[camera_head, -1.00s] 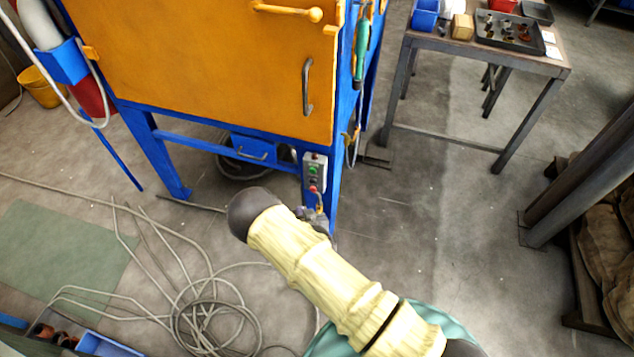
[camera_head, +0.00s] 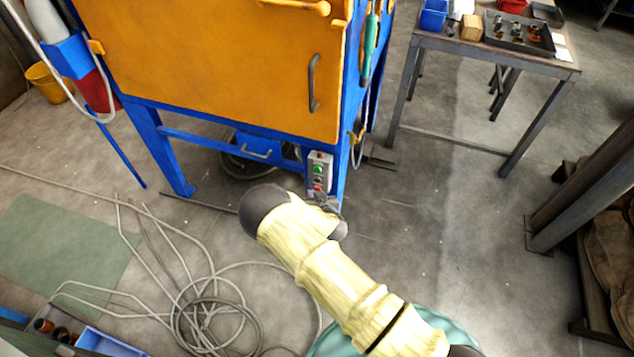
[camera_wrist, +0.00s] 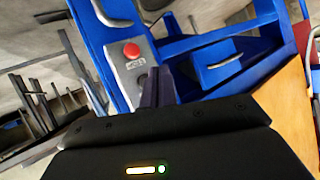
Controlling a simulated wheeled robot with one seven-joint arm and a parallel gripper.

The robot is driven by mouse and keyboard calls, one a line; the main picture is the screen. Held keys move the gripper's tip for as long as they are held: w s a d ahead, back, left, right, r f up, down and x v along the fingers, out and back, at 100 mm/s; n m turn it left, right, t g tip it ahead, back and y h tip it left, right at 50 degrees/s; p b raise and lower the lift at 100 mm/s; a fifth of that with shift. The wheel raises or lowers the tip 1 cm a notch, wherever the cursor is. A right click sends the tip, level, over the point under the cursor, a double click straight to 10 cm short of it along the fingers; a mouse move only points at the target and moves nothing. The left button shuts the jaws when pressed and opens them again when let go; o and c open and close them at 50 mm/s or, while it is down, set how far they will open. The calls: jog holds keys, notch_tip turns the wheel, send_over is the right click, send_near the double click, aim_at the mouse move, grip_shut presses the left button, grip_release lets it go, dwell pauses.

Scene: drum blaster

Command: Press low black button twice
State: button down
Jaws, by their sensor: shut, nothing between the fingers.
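A grey control box (camera_head: 318,172) with a green button (camera_head: 318,169) and a red button (camera_head: 317,187) is fixed to the blue front leg of the cabinet. The wrist view shows the box's face (camera_wrist: 128,72) tilted, with a red button (camera_wrist: 131,50) beside a small label. I cannot make out the low black button clearly in either view. My gripper (camera_wrist: 157,86) is shut and empty, its dark fingertips close in front of the box's face and covering part of it. Whether they touch it cannot be told. In the head view my wrist hides the fingers.
The orange cabinet door (camera_head: 220,70) is above the box. A blue drawer (camera_wrist: 215,62) is beside the leg in the wrist view. A metal table (camera_head: 480,48) with trays stands at back right. A coiled hose (camera_head: 215,318) lies on the floor at left.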

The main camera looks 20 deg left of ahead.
aim_at(315, 181)
jog(key=shift+w+d, duration=0.1)
jog(key=shift+w, duration=1.15)
jog(key=shift+w, duration=0.1)
dwell(1.0)
jog(key=shift+w+b, duration=0.3)
jog(key=shift+w+d, duration=0.1)
jog(key=shift+w, duration=0.5)
dwell(0.8)
jog(key=shift+s, duration=0.1)
jog(key=shift+s+r, duration=0.1)
jog(key=shift+s, duration=0.9)
jog(key=shift+s+p, duration=0.1)
jog(key=shift+p, duration=0.2)
jog(key=shift+s+a+p, duration=0.15)
jog(key=shift+s+p, duration=0.25)
jog(key=shift+s, duration=0.8)
jog(key=shift+s+a+p, duration=0.1)
jog(key=shift+s+p, duration=0.25)
jog(key=shift+s, duration=0.85)
